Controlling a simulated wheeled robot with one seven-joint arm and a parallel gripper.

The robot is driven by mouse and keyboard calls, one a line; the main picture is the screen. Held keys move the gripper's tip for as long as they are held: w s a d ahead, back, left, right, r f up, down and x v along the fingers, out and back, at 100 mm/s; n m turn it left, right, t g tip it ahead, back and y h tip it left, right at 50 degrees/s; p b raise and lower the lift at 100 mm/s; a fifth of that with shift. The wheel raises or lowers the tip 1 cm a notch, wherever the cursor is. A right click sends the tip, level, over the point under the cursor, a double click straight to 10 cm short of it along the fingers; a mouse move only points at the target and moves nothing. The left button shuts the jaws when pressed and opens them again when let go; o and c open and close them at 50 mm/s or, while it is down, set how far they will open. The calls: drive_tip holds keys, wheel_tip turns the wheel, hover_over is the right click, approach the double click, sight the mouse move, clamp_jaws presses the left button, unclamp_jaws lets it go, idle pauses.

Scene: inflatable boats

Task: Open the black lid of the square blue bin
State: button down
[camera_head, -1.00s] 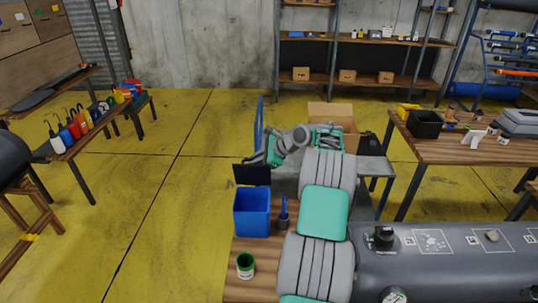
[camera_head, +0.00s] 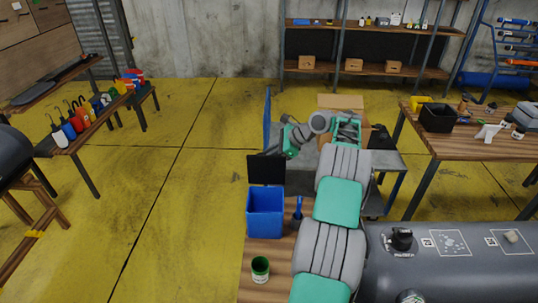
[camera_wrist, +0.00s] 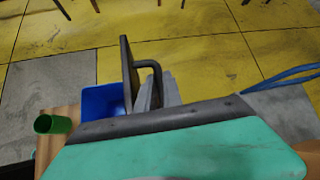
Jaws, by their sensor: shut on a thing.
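The square blue bin (camera_head: 265,214) stands on a wooden table in the head view; part of it shows in the wrist view (camera_wrist: 97,103). Its black lid (camera_head: 266,170) stands up at the bin's far edge, leaving the top open. In the wrist view the lid (camera_wrist: 127,72) is seen nearly edge-on, with a dark bent handle on its right face. My gripper (camera_wrist: 160,90) is at this handle and shut on it. In the head view the fingers are hidden behind the lid.
A green can (camera_head: 260,269) and a dark cup (camera_head: 298,222) with a blue item stand near the bin. A cardboard box (camera_head: 345,102) is behind my arm. A dark tank (camera_head: 450,262) lies at right.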

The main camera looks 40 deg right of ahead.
drive_tip(key=c, duration=1.8)
unclamp_jaws()
drive_tip(key=shift+w+a+f, duration=0.15)
drive_tip(key=shift+a, duration=0.1)
drive_tip(key=shift+d, duration=0.2)
drive_tip(key=shift+r, duration=0.35)
wheel_tip(320, 180, up, 3)
drive_tip(key=shift+f, duration=0.1)
drive_tip(key=s+a+r+b, duration=0.1)
drive_tip(key=s+a+r, duration=0.1)
drive_tip(key=s+r, duration=0.1)
drive_tip(key=s+a+r+b, duration=0.1)
drive_tip(key=s+a+r, duration=0.1)
drive_tip(key=s, duration=0.3)
drive_tip(key=s+a+r+b, duration=0.1)
drive_tip(key=s+a+r, duration=0.1)
drive_tip(key=s+r, duration=0.2)
drive_tip(key=shift+s+a+r+b, duration=0.3)
drive_tip(key=shift+a, duration=0.05)
drive_tip(key=shift+o, duration=0.5)
